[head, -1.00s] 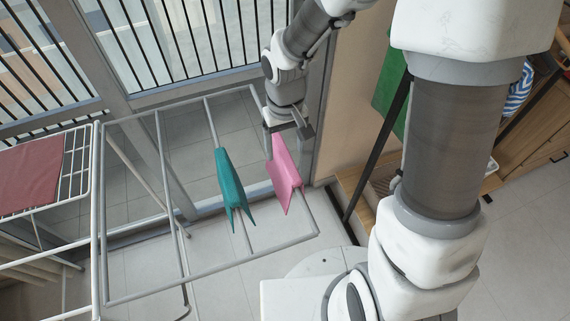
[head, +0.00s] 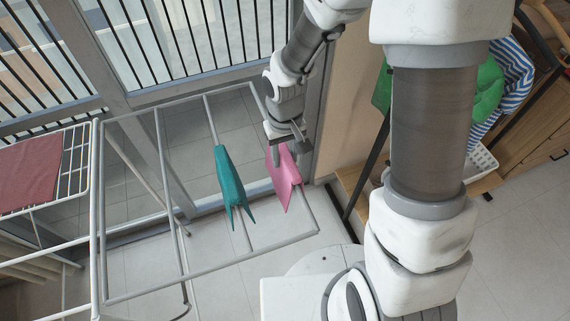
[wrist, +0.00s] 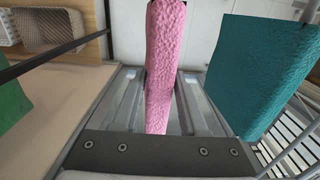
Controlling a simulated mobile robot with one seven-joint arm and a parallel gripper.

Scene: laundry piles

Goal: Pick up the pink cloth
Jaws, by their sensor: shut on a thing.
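The pink cloth (head: 284,181) hangs over the right-hand bar of the drying rack. It also shows in the wrist view (wrist: 164,65), upright between my two fingers. My gripper (head: 290,150) is at the top of the cloth from above and is shut on it. In the wrist view the fingers (wrist: 160,105) lie on both sides of the cloth. The lower part of the cloth still lies against the rack bar in the head view.
A teal cloth (head: 231,182) hangs on the neighbouring rack bar to the left. The metal drying rack (head: 215,275) surrounds both. A dark red cloth (head: 28,172) lies at the far left. Green and blue-striped cloths (head: 507,75) are at the right.

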